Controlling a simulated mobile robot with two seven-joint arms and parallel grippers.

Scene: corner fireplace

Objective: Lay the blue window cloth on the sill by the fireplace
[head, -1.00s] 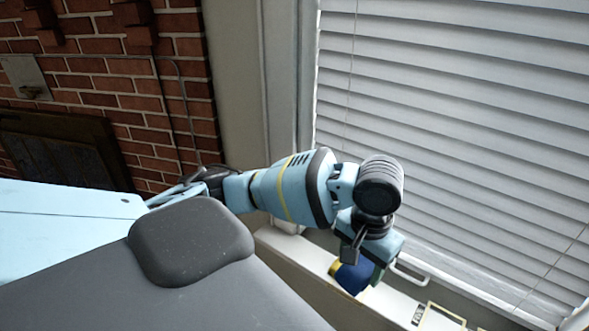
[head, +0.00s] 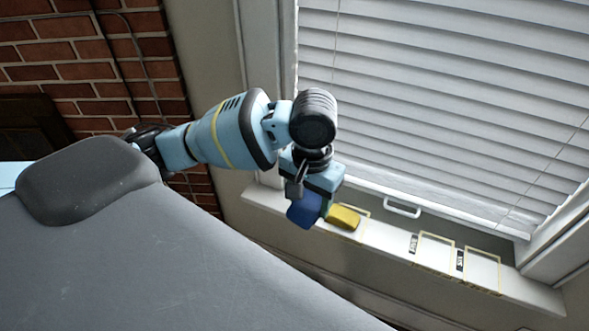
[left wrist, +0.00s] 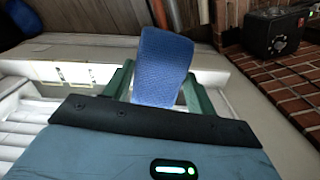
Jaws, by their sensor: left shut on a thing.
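The blue window cloth (head: 303,210) is held in my left gripper (head: 318,198), at the front edge of the white window sill (head: 385,239). In the left wrist view the cloth (left wrist: 163,65) stands up as a textured blue slab between the two green fingers (left wrist: 157,88), which are shut on it. It appears to be above the sill; whether it touches is hidden. A yellow block (head: 343,217), like a sponge, lies on the sill just right of the cloth. My right gripper is not in view.
Yellow-outlined rectangles with small black labels (head: 434,250) mark the sill to the right, and look empty. A white handle (head: 402,208) and blinds (head: 440,110) are behind. The brick fireplace wall (head: 90,70) is at left. A black box (left wrist: 275,33) shows in the left wrist view.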

